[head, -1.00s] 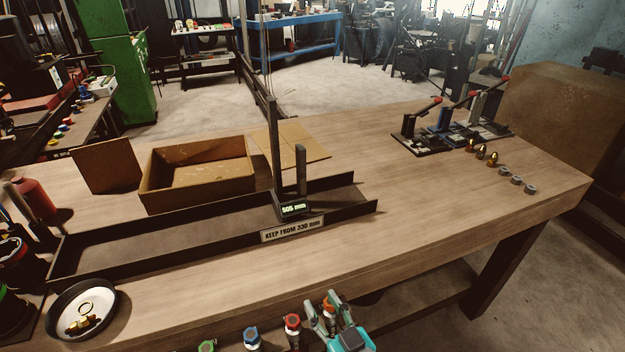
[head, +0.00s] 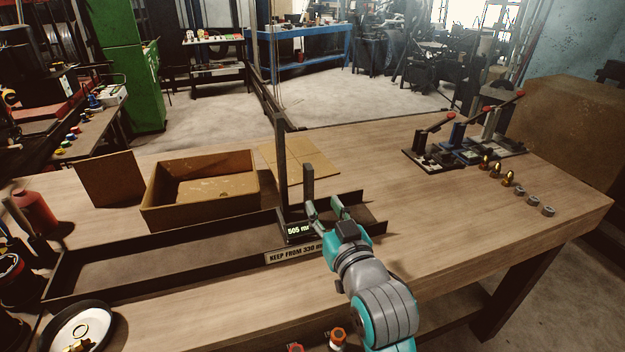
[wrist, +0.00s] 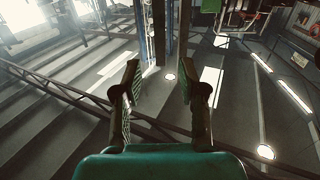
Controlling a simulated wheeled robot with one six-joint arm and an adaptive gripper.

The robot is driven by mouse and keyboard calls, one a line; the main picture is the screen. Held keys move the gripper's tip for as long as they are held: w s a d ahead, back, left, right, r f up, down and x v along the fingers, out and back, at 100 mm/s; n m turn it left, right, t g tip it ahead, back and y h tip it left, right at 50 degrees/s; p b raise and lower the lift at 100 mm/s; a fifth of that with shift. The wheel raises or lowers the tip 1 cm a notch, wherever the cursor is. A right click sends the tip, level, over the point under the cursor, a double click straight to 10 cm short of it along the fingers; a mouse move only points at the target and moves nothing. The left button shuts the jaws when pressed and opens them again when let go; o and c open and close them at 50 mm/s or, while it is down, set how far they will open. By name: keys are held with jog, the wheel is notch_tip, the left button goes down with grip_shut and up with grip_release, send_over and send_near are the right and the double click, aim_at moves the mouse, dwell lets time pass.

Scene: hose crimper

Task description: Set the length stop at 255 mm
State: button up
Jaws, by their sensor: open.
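The length stop (head: 296,228) sits on the long dark measuring trough (head: 150,268), toward its right end. It has a tall dark post (head: 281,165) and a shorter upright handle (head: 308,185). Its display reads 505, with the unit partly hidden by my gripper. My gripper (head: 328,208) is open and empty, just right of the short handle in the head view. I cannot tell whether it touches the stop. In the wrist view the two fingers (wrist: 158,92) stand apart with nothing clearly between them.
A cardboard box (head: 200,190) stands behind the trough. Crimpers (head: 465,145), brass fittings (head: 495,170) and grey ferrules (head: 534,203) are at the right. A white dish (head: 78,325) is front left.

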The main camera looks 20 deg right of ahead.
aim_at(311, 185)
jog(key=w, duration=1)
jog(key=shift+w, duration=0.2)
